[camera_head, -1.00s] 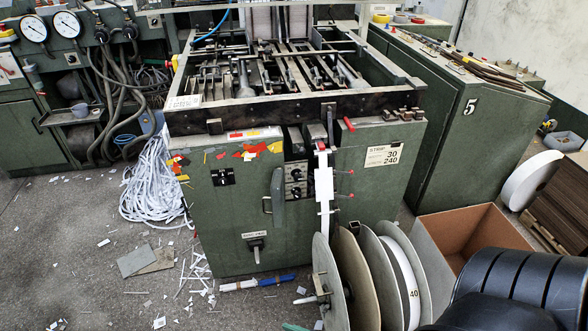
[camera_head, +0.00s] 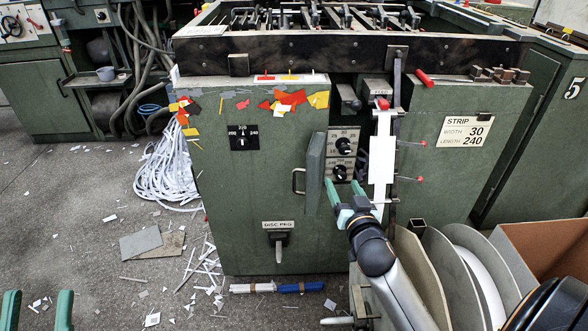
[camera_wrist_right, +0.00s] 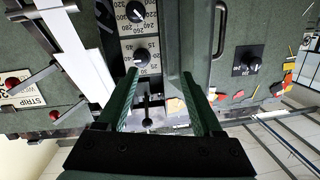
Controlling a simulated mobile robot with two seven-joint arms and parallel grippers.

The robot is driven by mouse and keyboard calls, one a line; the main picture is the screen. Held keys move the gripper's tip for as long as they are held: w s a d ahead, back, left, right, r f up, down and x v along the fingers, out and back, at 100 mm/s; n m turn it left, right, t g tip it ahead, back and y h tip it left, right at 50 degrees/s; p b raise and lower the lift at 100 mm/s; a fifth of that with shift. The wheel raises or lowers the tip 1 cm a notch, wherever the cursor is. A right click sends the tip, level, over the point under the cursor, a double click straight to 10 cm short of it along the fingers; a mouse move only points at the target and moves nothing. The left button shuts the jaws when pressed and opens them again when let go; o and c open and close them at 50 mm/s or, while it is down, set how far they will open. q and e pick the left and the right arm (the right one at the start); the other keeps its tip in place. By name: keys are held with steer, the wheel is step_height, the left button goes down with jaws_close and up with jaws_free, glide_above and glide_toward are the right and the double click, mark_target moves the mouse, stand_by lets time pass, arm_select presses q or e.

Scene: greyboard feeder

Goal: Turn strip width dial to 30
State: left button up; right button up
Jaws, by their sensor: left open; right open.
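The strip width dial (camera_head: 343,145) is the upper black knob on the panel of the green cabinet, with a small-number scale around it. It also shows in the right wrist view (camera_wrist_right: 141,60), where the picture is upside down. Its pointer setting is too small to read surely. The length dial (camera_head: 340,172) sits just below it. My right gripper (camera_head: 343,184) is open with green fingers, in front of and below the dials; in the wrist view the width dial shows near the left fingertip, not clearly between the fingers. My left gripper (camera_head: 37,296) is open and empty at the bottom left.
A card (camera_head: 466,131) reads strip width 30, length 240. Reels (camera_head: 470,270) and a cardboard box (camera_head: 545,250) stand at lower right.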

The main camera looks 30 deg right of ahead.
mark_target(345, 151)
arm_select(q)
steer(key=s+f+m+h+b, duration=0.1)
steer(key=h+b, duration=0.1)
steer(key=b, duration=0.1)
steer(key=s+d+f+m+h+b, duration=0.1)
steer(key=s+m+h+b, duration=0.1)
steer(key=b, duration=0.1)
steer(key=shift+s+f, duration=0.2)
steer(key=shift+f, duration=0.1)
arm_select(e)
steer(key=w+d, duration=0.3)
steer(key=w+d+m+h, duration=0.1)
steer(key=w+d, duration=0.2)
steer(key=w, duration=0.1)
steer(key=w+d+m+h, duration=0.1)
steer(key=w+d, duration=0.2)
steer(key=w, duration=0.1)
steer(key=shift+w+d+r, duration=0.2)
steer(key=shift+d, duration=0.05)
steer(key=shift+c, duration=0.4)
jaws_close()
